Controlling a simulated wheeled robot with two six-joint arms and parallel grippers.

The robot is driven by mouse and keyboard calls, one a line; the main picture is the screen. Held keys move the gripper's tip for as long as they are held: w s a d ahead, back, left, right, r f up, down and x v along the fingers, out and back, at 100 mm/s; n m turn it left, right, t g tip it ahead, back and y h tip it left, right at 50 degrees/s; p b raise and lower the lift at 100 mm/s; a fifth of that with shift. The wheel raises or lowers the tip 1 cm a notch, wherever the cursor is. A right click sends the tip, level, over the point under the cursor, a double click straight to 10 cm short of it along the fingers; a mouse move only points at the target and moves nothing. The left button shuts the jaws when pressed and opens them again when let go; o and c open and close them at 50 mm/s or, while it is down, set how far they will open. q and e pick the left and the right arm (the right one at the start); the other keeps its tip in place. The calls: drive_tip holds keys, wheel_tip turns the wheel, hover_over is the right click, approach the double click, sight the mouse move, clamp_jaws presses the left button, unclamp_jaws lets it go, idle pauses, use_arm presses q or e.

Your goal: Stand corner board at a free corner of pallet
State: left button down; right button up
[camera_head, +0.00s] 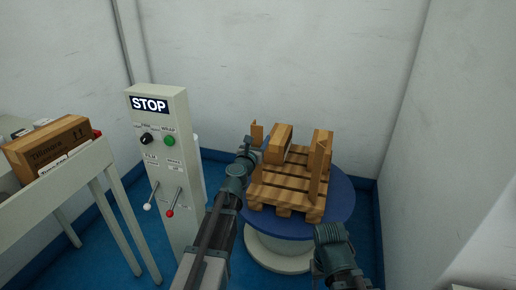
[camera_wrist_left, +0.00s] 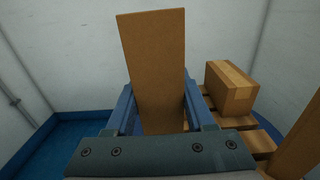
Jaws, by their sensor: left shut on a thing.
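A brown corner board (camera_wrist_left: 155,62) stands between the jaws of my left gripper (camera_wrist_left: 158,118), which is shut on it. In the head view the board (camera_head: 257,132) shows just above my left gripper (camera_head: 252,150), at the far left corner of the wooden pallet (camera_head: 283,192). I cannot tell whether its foot touches the pallet. Another board (camera_head: 317,172) stands upright at the pallet's right front, and a further brown upright piece (camera_head: 326,142) shows at the right back. My right gripper (camera_head: 333,233) is in front of the pallet; its jaws cannot be made out.
A carton (camera_head: 281,141) lies on the pallet's back part and also shows in the left wrist view (camera_wrist_left: 231,88). The pallet rests on a blue turntable (camera_head: 343,197). A STOP control post (camera_head: 160,125) stands left, beside a table (camera_head: 84,160) with a labelled carton (camera_head: 47,146).

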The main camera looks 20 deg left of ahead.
use_arm(q)
drive_tip(key=shift+f+b, duration=1.65)
drive_tip(key=shift+f, duration=0.1)
drive_tip(key=shift+f, duration=0.2)
drive_tip(key=shift+c, duration=1.3)
unclamp_jaws()
drive_tip(key=shift+r, duration=0.15)
drive_tip(key=s, duration=1.2)
drive_tip(key=shift+a, duration=0.2)
